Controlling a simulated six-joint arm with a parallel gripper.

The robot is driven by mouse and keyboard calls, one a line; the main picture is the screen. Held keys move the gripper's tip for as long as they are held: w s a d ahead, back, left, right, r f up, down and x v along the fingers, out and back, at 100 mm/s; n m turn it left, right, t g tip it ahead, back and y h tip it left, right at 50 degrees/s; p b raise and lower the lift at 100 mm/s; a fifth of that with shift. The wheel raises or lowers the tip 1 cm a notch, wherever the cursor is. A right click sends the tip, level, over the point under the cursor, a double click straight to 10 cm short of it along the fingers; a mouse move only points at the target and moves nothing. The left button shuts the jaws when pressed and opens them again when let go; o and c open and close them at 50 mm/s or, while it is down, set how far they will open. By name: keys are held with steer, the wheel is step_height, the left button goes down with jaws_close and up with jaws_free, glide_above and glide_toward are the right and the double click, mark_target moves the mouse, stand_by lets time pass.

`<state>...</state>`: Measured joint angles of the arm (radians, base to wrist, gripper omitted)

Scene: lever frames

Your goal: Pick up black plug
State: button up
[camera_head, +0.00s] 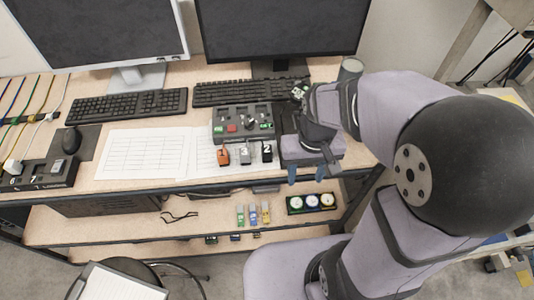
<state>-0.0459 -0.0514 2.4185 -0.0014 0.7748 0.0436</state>
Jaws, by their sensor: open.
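A small black piece marked 2 (267,152), which may be the black plug, is at the front right of a dark control box (229,113) on the desk. An orange piece (223,155) and a grey piece (245,153) stand in a row to its left. My gripper (308,172) is open, with blue fingertips pointing down near the desk's front edge. It is to the right of the black piece and apart from it. Nothing shows between the fingers.
Two keyboards (129,105) and two monitors stand behind. Paper sheets (148,153) lie left of the box. A dark socket block (49,174) with cables is at far left. The lower shelf holds small coloured items (253,214) and a gauge panel (311,202).

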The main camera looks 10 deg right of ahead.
steer(key=r+b, duration=0.1)
steer(key=b, duration=0.1)
glide_above(267, 149)
steer(key=shift+d+r, duration=0.1)
steer(key=shift+d, duration=0.15)
steer(key=shift+f+p, duration=0.45)
steer(key=shift+f, duration=0.6)
steer(key=shift+a+f+p, duration=0.1)
steer(key=shift+f+p, duration=0.45)
steer(key=shift+f, duration=0.1)
steer(key=shift+a+f+p, duration=0.15)
steer(key=shift+f+p, duration=0.4)
steer(key=shift+f, duration=1.4)
steer(key=c, duration=1.1)
